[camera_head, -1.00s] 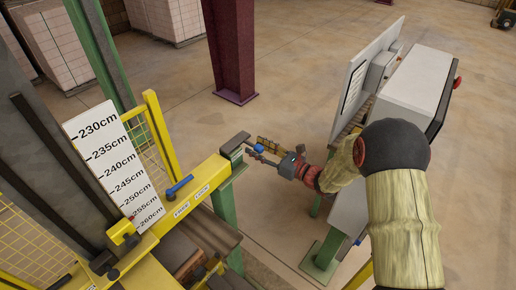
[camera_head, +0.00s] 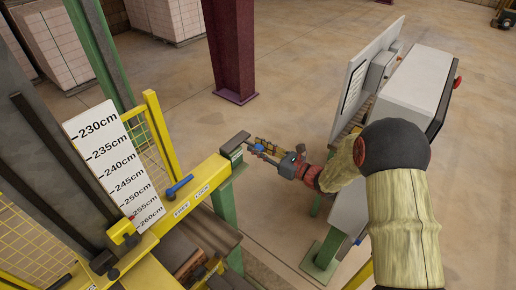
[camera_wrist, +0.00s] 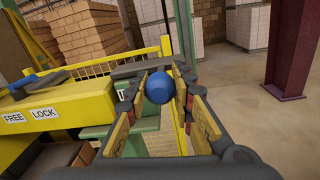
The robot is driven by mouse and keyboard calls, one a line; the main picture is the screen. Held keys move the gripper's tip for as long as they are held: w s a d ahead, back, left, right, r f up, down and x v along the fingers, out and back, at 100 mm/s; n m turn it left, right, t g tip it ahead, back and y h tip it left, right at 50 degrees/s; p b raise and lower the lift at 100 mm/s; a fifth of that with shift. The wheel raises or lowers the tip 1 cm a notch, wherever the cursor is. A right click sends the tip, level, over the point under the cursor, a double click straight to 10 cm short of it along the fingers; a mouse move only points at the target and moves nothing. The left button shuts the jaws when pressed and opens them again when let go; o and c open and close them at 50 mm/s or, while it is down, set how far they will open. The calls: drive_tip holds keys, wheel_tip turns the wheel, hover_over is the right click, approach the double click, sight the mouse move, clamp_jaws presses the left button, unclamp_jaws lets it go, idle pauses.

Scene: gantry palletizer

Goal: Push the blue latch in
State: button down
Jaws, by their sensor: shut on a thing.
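A round blue knob, seemingly the end of the blue latch (camera_wrist: 160,88), sits between my fingers in the wrist view. It also shows as a small blue spot at my fingertips in the head view (camera_head: 259,147). My gripper (camera_head: 262,152) is shut on this knob, with one yellow-padded finger on each side of it, by the end of the yellow beam (camera_head: 211,172). The latch's shaft and far end are hidden behind the knob. A separate blue lever (camera_head: 179,186) stands on the beam near the FREE and LOCK labels, apart from my gripper.
A height scale board (camera_head: 112,165) and yellow mesh fence (camera_head: 157,140) stand to the left. A grey control cabinet (camera_head: 400,92) is beside my arm on the right. A dark red column (camera_head: 232,50) stands behind. Open floor lies between column and cabinet.

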drive_tip(key=s+a+b, duration=0.1)
drive_tip(key=s, duration=0.1)
drive_tip(key=s+a, duration=0.2)
drive_tip(key=shift+s+a+b, duration=0.25)
drive_tip(key=shift+b, duration=0.1)
drive_tip(key=c, duration=2)
unclamp_jaws()
drive_tip(key=o, duration=0.4)
drive_tip(key=shift+s+a, duration=0.15)
drive_tip(key=shift+o, duration=0.5)
